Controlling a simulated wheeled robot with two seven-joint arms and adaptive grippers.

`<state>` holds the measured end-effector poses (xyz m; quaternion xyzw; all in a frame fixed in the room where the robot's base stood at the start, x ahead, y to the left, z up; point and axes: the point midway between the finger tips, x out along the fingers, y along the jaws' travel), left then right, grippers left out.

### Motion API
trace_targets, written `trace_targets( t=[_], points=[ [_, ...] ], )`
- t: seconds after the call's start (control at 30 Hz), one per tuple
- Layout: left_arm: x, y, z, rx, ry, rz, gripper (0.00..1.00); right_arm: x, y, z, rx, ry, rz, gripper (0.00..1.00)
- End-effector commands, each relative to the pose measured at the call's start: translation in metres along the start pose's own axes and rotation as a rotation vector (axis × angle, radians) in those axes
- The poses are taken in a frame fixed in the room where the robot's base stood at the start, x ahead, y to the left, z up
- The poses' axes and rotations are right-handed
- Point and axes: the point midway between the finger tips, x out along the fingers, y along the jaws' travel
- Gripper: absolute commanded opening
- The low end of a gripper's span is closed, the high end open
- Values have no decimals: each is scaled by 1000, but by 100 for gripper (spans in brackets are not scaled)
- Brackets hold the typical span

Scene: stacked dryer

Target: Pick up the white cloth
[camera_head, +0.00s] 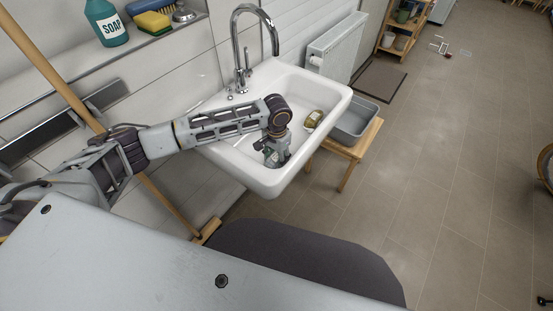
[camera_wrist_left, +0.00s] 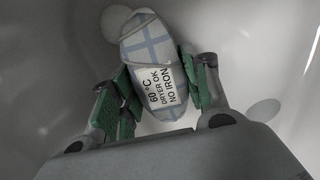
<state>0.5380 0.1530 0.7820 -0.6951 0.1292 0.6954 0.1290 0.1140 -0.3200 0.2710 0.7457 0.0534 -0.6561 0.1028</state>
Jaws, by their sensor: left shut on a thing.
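My left gripper (camera_head: 272,158) reaches down into the white sink (camera_head: 255,168). In the left wrist view its green-padded fingers (camera_wrist_left: 163,92) are shut on a white cloth with blue checks (camera_wrist_left: 147,38). The cloth is bunched up, with a label (camera_wrist_left: 165,85) reading "60 °C DRYER OK NO IRON" facing the camera. In the head view the arm and gripper hide most of the cloth. I cannot tell whether it touches the sink's bottom. My right gripper is not in view.
A yellowish-brown item (camera_head: 313,119) lies in the sink to the right of my gripper. A chrome faucet (camera_head: 240,70) stands behind. A grey tub (camera_head: 356,118) rests on a wooden stool (camera_head: 352,150) to the right. A wooden pole (camera_head: 60,80) leans at the left.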

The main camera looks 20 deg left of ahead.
Motion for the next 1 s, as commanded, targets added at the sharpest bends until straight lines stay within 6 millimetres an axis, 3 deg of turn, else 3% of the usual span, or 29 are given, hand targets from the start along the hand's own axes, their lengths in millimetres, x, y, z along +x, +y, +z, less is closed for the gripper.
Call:
trace_targets(
  t=[0.3,0.6,1.0],
  points=[
    [-44,0,-1,1,3,0,22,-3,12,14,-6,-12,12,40],
    [-81,0,-1,0,2,0,22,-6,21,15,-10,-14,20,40],
    [-89,0,0,0,0,0,22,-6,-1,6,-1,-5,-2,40]
  ],
)
